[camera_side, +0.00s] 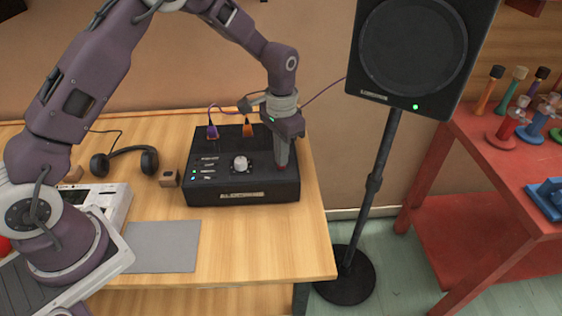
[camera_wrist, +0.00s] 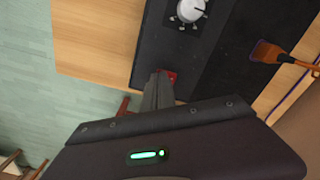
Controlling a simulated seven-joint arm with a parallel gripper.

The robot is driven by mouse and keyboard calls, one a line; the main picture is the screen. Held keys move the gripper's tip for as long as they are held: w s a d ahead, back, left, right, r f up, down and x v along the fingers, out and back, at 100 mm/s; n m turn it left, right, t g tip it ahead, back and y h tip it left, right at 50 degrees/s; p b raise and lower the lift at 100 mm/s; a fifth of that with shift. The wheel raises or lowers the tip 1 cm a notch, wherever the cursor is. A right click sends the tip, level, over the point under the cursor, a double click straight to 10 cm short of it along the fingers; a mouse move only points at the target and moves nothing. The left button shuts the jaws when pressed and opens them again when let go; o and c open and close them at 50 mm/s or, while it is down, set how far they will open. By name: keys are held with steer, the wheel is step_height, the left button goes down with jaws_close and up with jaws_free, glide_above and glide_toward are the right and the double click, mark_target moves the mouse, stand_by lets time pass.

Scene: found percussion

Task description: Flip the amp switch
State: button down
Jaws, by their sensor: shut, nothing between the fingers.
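The amp is a black box (camera_side: 225,195) on the wooden table, with a white knob, small lit indicators and two cables plugged in at its back. My gripper (camera_side: 282,166) is shut and points down at the right part of the amp's top, with its tips at a small red switch. The white knob (camera_wrist: 190,10) is also in the wrist view.
Black headphones (camera_side: 125,158), a small box (camera_side: 168,179) and a grey mat (camera_side: 160,246) lie left of the amp. A speaker (camera_side: 415,48) with a green light stands on a pole at the right. A red table (camera_side: 470,170) with colored objects is at the far right.

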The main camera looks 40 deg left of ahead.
steer(key=shift+f, duration=0.4)
step_height(320, 180, up, 6)
steer(key=shift+r, duration=0.5)
stand_by(0.3)
steer(key=s+a+r+n+t, duration=0.2)
steer(key=s+r+t, duration=0.1)
steer(key=s+r, duration=1.35)
steer(key=s+n+t, duration=0.1)
steer(key=s+t, duration=0.1)
steer(key=s, duration=1.2)
steer(key=shift+t, duration=0.3)
